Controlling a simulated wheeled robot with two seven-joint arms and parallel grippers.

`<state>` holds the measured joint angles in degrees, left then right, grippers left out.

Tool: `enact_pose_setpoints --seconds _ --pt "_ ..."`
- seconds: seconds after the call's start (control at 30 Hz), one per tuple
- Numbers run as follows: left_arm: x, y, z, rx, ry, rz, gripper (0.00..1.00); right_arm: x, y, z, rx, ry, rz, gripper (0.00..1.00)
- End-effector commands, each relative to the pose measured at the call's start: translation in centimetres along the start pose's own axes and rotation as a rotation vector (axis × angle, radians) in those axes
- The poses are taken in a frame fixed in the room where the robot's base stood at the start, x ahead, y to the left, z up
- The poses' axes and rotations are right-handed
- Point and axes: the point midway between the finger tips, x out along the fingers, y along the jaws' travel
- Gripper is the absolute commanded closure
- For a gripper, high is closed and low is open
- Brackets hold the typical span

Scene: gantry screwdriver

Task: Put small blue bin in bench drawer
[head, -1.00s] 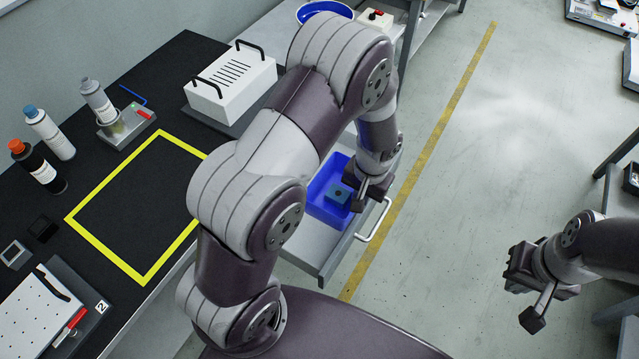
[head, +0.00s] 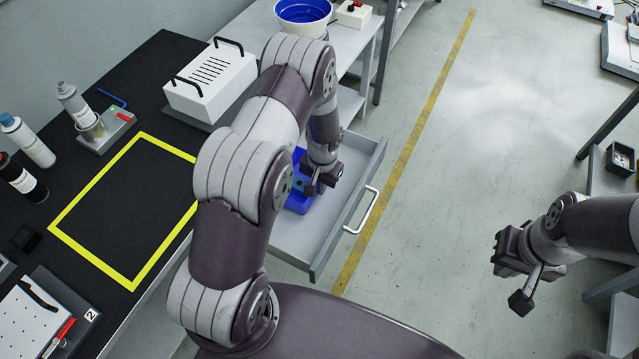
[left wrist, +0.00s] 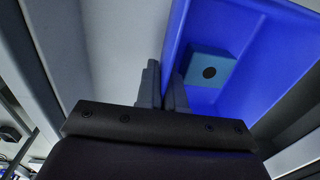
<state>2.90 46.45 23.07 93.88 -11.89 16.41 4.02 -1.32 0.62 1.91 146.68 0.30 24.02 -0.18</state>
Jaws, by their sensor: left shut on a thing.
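The small blue bin (head: 298,203) is over or in the open bench drawer (head: 290,236); my left arm hides part of it. I cannot tell whether it touches the drawer floor. My left gripper (head: 320,184) is shut on the bin's side wall, fingers pointing down. In the left wrist view, the fingers (left wrist: 166,85) pinch the edge of the bin (left wrist: 262,30), and a small blue-grey block with a dark round spot (left wrist: 209,68) lies inside the bin. My right gripper (head: 508,252) is away over the floor at right, holding nothing visible.
The drawer's handle (head: 361,211) faces the clear floor at right. The black benchtop holds a white vented box (head: 210,82), a yellow-framed area (head: 146,135) and bottles (head: 30,142). A side table carries a blue-lined bowl (head: 303,16).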

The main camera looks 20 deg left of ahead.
Motion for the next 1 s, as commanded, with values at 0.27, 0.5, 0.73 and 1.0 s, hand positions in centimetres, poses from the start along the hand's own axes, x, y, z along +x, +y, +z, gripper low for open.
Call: enact_pose_setpoints --seconds 0.27,0.5,0.73,1.0 --pt "0.3 0.0 0.0 0.0 -0.001 0.0 0.67 0.2 0.0 0.0 0.0 0.0 0.0 1.0" --pt "0.1 0.0 0.0 0.0 0.0 0.0 0.67 0.1 0.0 0.0 0.0 0.0 0.0 1.0" --pt "-4.4 0.0 -0.1 0.0 0.005 -0.001 0.67 -0.6 0.0 -0.1 0.0 0.0 0.0 1.0" --pt "-10.6 0.0 0.0 0.0 0.002 0.0 0.67 -1.2 0.0 -0.1 0.0 0.0 0.0 1.0"
